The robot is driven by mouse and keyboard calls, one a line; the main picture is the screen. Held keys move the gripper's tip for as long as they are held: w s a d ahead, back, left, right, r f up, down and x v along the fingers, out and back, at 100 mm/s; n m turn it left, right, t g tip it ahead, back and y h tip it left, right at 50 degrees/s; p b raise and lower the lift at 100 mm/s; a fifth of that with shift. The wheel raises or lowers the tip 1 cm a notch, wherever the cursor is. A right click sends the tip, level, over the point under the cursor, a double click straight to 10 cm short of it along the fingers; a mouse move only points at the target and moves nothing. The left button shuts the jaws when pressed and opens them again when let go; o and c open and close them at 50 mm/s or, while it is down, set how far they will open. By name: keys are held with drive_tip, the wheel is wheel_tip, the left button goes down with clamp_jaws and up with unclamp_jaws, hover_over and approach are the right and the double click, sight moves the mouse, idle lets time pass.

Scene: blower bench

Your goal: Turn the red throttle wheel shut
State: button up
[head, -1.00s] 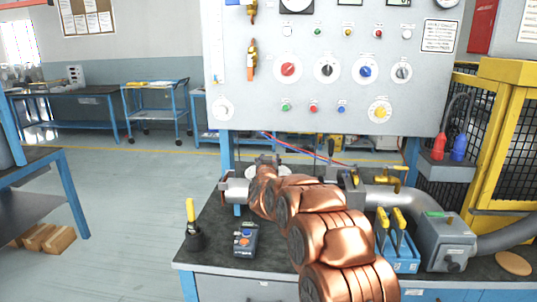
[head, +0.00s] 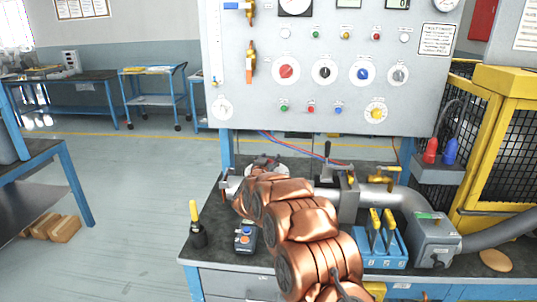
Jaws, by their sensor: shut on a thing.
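My copper-coloured arm reaches over the dark bench top to a grey pipe (head: 378,196) along the back of the bench. My gripper (head: 265,163) is at the left part of this pipe, partly hidden behind my own wrist. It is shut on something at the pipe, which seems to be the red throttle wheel. The wheel itself is not clearly seen, as my arm covers that spot. A separate red knob (head: 287,72) sits on the upright panel, apart from my gripper.
The grey control panel (head: 330,105) stands behind the bench. A yellow-handled valve (head: 385,180) and a grey box (head: 432,238) are to the right.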

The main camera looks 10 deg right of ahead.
drive_tip(key=shift+s+r+m+g+h+p, duration=0.15)
drive_tip(key=shift+m+g+h+p, duration=1.2)
drive_tip(key=shift+p, duration=2)
drive_tip(key=shift+s+d+m+g+h+p, duration=0.15)
drive_tip(key=shift+m+g+h+p, duration=0.55)
drive_tip(key=shift+h+p, duration=0.35)
drive_tip(key=shift+s+d+m+g+h+p, duration=0.1)
drive_tip(key=shift+d+m+g+h+p, duration=0.05)
drive_tip(key=shift+m+g+h+p, duration=0.65)
drive_tip(key=o, duration=0.9)
drive_tip(key=shift+a, duration=0.15)
drive_tip(key=shift+d, duration=0.2)
drive_tip(key=shift+s, duration=0.1)
drive_tip(key=v, duration=1.2)
drive_tip(key=shift+f, duration=0.25)
